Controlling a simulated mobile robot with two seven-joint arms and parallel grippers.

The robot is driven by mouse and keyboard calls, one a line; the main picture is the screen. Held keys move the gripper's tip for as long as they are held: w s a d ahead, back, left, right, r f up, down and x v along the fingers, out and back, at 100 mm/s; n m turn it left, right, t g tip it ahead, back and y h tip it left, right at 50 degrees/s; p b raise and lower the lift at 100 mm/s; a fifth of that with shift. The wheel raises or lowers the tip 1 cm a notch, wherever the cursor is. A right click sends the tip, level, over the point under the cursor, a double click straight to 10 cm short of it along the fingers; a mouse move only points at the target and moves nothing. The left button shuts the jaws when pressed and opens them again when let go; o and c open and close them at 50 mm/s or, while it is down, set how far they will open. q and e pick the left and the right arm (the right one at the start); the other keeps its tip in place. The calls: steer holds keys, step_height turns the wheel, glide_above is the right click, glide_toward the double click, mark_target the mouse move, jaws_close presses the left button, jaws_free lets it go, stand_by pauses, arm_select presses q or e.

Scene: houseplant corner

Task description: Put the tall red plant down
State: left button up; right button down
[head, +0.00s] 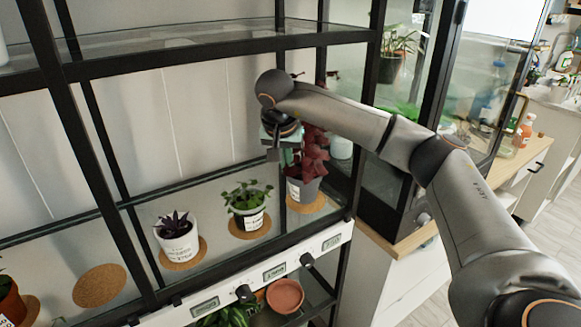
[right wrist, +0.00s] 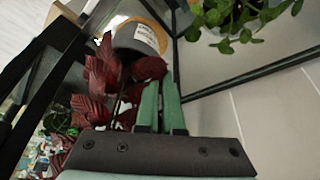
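The tall red plant (head: 314,155) has dark red leaves and a grey pot with a white label. Its pot is at the cork mat (head: 318,207) at the right end of the glass shelf; I cannot tell whether it bears fully on it. My right gripper (head: 289,163) reaches down from above at the pot's left rim. In the right wrist view its green fingers (right wrist: 161,85) are close together at the rim of the pot (right wrist: 137,40), with the red leaves (right wrist: 103,72) beside them. They look shut on the rim, though the contact is partly hidden. My left gripper is out of view.
An empty cork mat (head: 99,286) lies farther left. Black shelf posts and an upper glass shelf (head: 200,38) frame the space.

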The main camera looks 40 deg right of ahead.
steer(key=w+d+f, duration=0.2)
steer(key=f, duration=0.1)
steer(key=shift+d+f, duration=0.15)
steer(key=shift+d, duration=0.1)
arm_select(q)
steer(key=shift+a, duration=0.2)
arm_select(e)
steer(key=shift+f, duration=0.1)
steer(key=c, duration=1.1)
jaws_free()
steer(key=shift+f, duration=0.15)
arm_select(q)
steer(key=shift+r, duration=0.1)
arm_select(e)
steer(key=shift+o, duration=0.2)
steer(key=v, duration=0.5)
steer(key=shift+w, duration=0.1)
arm_select(q)
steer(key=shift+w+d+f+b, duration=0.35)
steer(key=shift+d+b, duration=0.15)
steer(key=shift+b, duration=0.1)
arm_select(e)
steer(key=s+a, duration=0.7)
steer(key=a, duration=0.2)
steer(key=shift+s+a, duration=0.3)
steer(key=shift+a, duration=0.05)
